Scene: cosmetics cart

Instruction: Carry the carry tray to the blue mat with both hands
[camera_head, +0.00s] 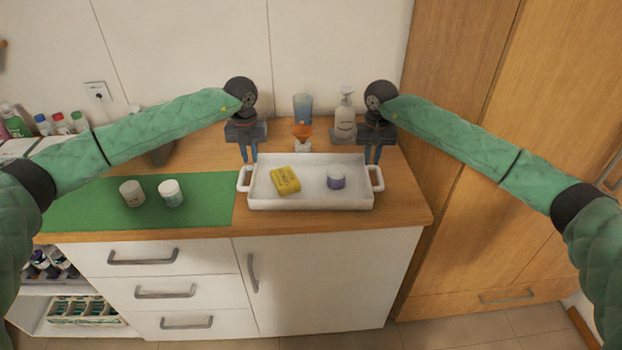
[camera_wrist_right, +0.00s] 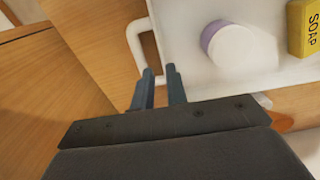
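The white carry tray (camera_head: 310,200) sits on the wooden counter, with a handle loop at each short side. It holds a yellow soap box (camera_head: 285,180) and a purple jar with a white lid (camera_head: 336,178). My left gripper (camera_head: 248,158) points down, fingers apart, behind the tray's left handle. My right gripper (camera_head: 373,156) points down, fingers apart, by the right handle. In the right wrist view its fingertips (camera_wrist_right: 160,70) are close to the white handle (camera_wrist_right: 135,45); contact cannot be told. The only mat seen is green (camera_head: 90,202), left of the tray; no blue mat shows.
Two white-lidded jars, one on the left (camera_head: 132,193) and one on the right (camera_head: 171,193), stand on the mat. Behind the tray are a blue cup (camera_head: 303,108), an orange-topped item (camera_head: 302,134) and a pump bottle (camera_head: 345,118). A tall wooden cabinet (camera_head: 470,190) borders the counter's right.

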